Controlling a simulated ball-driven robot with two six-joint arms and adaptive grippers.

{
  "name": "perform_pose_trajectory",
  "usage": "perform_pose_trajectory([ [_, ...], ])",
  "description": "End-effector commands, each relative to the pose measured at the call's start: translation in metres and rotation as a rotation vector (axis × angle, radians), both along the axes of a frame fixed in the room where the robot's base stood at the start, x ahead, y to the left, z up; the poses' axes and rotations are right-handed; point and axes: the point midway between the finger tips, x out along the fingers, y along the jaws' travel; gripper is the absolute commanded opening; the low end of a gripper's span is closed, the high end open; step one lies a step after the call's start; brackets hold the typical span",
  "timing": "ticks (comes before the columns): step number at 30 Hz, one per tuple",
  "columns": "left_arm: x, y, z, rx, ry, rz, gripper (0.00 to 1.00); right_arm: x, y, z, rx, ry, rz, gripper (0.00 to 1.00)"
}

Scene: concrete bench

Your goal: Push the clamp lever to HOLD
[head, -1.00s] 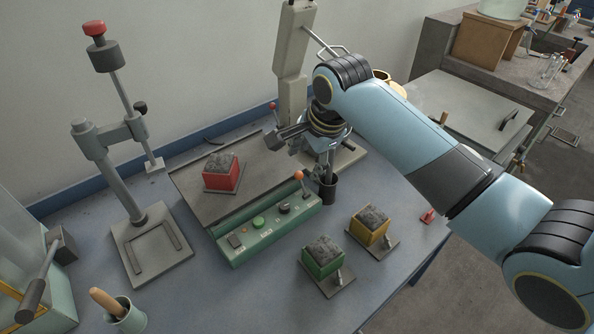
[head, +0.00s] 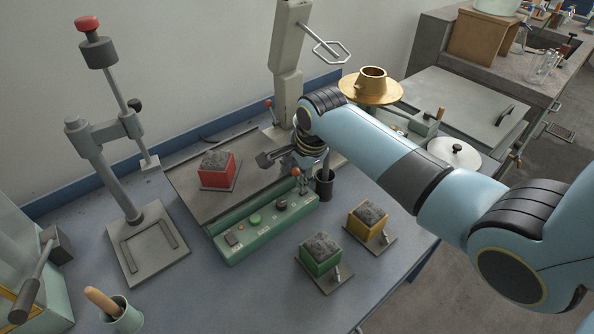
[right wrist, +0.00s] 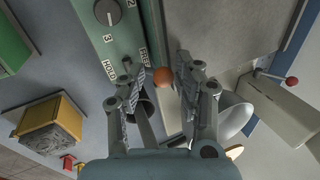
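The clamp lever has an orange ball knob (head: 295,171) and stands at the right end of the green control panel (head: 240,243). In the right wrist view the knob (right wrist: 163,76) shows between the fingers of my right gripper (right wrist: 157,72), which are spread apart with gaps beside it. The HOLD label (right wrist: 109,70) lies left of the knob; a second label, seemingly FREE (right wrist: 143,57), lies nearer to it. The lever's foot is partly hidden by a finger. In the head view my right gripper (head: 286,170) is at the lever. My left gripper is not in view.
A black cup (head: 324,186) stands just right of the panel. A red box sample (head: 216,172) sits behind on the grey plate. Green (head: 318,262) and yellow (head: 366,226) boxes stand in front. A grey column (head: 287,90) rises behind the gripper.

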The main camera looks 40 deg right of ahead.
Motion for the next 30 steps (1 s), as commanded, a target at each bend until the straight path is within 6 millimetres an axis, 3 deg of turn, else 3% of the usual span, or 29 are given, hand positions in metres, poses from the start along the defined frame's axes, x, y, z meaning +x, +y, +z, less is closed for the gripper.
perform_pose_trajectory([
  [1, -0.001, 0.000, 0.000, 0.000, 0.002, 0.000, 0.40, -0.002, 0.000, -0.002, 0.000, 0.004, 0.000, 0.20],
  [6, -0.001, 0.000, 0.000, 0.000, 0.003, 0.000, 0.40, -0.002, 0.000, -0.003, 0.000, 0.006, 0.000, 0.00],
  [22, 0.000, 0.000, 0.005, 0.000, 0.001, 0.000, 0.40, -0.008, 0.000, -0.005, 0.006, -0.035, 0.000, 0.00],
  [30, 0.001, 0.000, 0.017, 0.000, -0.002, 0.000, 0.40, -0.019, -0.001, -0.003, 0.019, -0.195, -0.002, 0.00],
])
